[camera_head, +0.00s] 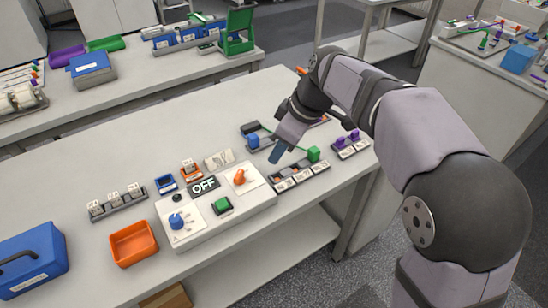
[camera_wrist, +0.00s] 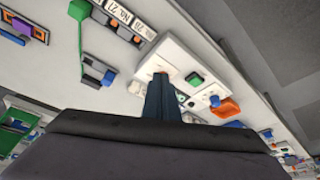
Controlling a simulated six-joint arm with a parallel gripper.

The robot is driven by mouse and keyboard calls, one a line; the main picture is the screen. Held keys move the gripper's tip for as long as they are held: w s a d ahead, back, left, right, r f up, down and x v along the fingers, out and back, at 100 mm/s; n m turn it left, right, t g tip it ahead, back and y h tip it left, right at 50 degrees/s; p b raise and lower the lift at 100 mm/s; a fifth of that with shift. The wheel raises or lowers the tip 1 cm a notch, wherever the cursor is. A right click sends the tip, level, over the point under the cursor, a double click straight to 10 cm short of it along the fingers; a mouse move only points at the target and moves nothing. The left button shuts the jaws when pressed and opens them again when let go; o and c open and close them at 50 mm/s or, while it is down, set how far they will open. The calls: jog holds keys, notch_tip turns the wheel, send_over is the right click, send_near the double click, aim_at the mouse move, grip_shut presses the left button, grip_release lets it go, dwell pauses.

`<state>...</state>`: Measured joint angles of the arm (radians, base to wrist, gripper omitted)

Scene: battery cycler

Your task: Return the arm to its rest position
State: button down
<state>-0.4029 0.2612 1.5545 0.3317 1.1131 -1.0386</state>
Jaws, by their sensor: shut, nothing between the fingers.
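My arm reaches in from the right in the head view, bent over the table (camera_head: 130,170). My gripper (camera_head: 275,155) hangs above the table, near the blue and green blocks. Its dark blue fingers are shut with nothing between them. They also show together in the wrist view (camera_wrist: 161,80), pointing toward the white control panel. I cannot tell the exact height of my gripper over the table.
A green block (camera_head: 313,153) and a labelled battery tray (camera_head: 300,175) are close to my gripper. Purple pieces (camera_head: 349,138) sit just right. An orange bin (camera_head: 133,243) and blue case (camera_head: 32,260) stand at the left. The table's middle back is clear.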

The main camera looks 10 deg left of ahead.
dwell(0.5)
jog(key=s+d+f+m+h, duration=0.1)
jog(key=s+d+f+m, duration=0.1)
jog(key=d+f+m, duration=0.3)
jog(key=s+d+f+m+h, duration=0.2)
jog(key=s+d+f+m, duration=0.1)
jog(key=f+m, duration=0.3)
jog(key=s+d+f+m+g+h+p, duration=0.1)
jog(key=s+d+f+m+p, duration=0.1)
jog(key=s+d, duration=1.1)
jog(key=shift+d+m+p, duration=0.65)
jog(key=shift+d+m, duration=0.45)
jog(key=shift+d, duration=1)
